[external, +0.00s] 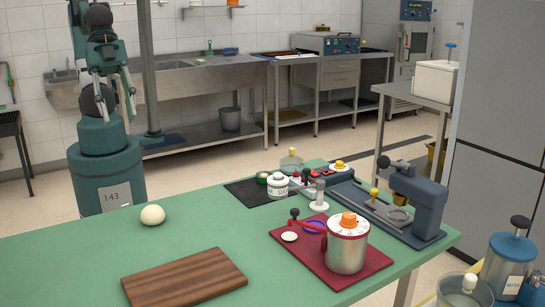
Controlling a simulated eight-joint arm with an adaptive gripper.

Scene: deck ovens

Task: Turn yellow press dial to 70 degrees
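A yellow dial (339,166) sits on a white round plate at the back right of the green table, on a low dark control box (331,174). The dial is small in this view and its angle cannot be read. A blue-grey press (425,200) with a black knob stands to its right, and a small yellow knob (374,193) shows on its base. My gripper (118,112) hangs with its fingers downward in front of my arm at the far left, well away from the dial. Its fingers look apart and empty.
A steel pot (347,245) with an orange dial (349,220) stands on a red tray (352,281) in front of the press. A white-lidded jar (277,187), a pale ball (152,215) and a wooden board (184,277) are on the green table. Its left part is mostly clear.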

